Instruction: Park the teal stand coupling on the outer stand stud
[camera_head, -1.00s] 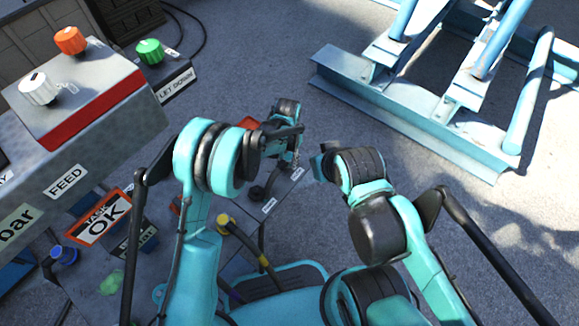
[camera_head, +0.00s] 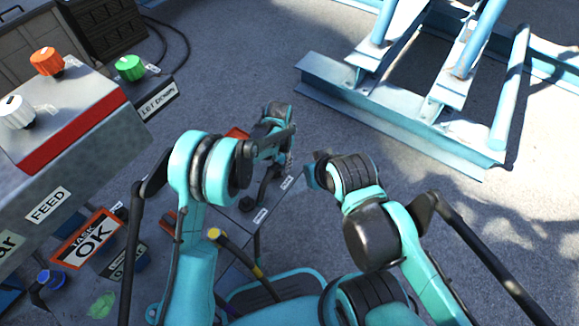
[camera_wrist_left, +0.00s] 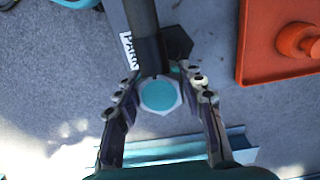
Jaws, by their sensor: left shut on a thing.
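The teal stand coupling (camera_wrist_left: 158,95), a round teal face with a pale hex collar, is between my left gripper's fingers (camera_wrist_left: 163,108) in the left wrist view. That gripper is shut on it. In the head view my left gripper (camera_head: 276,142) is above a small labelled panel (camera_head: 262,217), and the coupling is not clear there. My right gripper (camera_head: 316,172) is mostly hidden by its own wrist. I cannot make out the outer stand stud for certain.
An orange-red plate with a round post (camera_wrist_left: 285,75) is close to the right in the left wrist view. A grey control box (camera_head: 75,120) with knobs stands at left. A pale blue steel frame (camera_head: 400,115) lies ahead right. Open floor lies between.

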